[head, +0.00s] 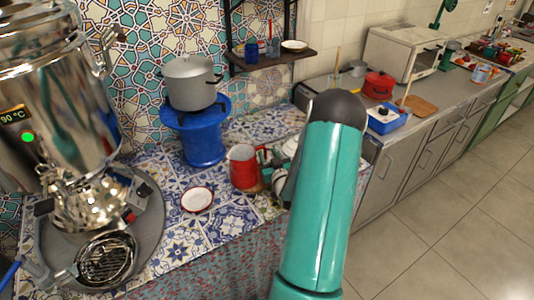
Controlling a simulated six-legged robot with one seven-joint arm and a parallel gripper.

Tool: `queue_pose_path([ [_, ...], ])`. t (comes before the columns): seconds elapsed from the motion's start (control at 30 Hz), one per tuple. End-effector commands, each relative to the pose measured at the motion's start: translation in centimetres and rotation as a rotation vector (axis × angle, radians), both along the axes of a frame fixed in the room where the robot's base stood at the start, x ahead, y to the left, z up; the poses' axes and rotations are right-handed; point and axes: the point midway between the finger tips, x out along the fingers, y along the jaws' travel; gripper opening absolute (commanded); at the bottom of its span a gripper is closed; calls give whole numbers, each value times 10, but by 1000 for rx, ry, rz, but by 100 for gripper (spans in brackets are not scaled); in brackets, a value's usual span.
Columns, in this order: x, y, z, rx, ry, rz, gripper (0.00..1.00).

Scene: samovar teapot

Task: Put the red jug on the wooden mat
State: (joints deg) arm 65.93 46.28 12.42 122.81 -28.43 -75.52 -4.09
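The red jug (243,168), with a pale inside, stands about upright at the middle of the tiled counter. My gripper (268,160) is at the jug's right side, where its handle would be. The teal arm hides much of my gripper, and I cannot tell whether its fingers are closed on the jug. A small brownish patch (257,187) shows at the jug's lower right; it may be the edge of the wooden mat, but it is mostly hidden. I cannot tell whether the jug rests on it.
A white saucer with a red rim (197,199) lies left of the jug. A blue stove (203,135) bears a grey pot (190,80) behind. A large samovar (75,120) stands at left. A whitish teapot (289,147) is partly behind my arm. Bare tiles lie around the saucer.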

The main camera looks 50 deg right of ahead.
Motion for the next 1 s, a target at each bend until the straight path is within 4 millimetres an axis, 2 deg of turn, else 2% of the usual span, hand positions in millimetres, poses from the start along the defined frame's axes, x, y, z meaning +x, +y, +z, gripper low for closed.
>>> queue_pose_path([
  [0.2,-44,24,0,1,2,-2,36],
  [0.43,-77,43,0,0,0,-1,36],
  [0.6,-86,48,1,-1,0,-1,36],
  [1.0,-86,48,0,-1,-1,-1,36],
])
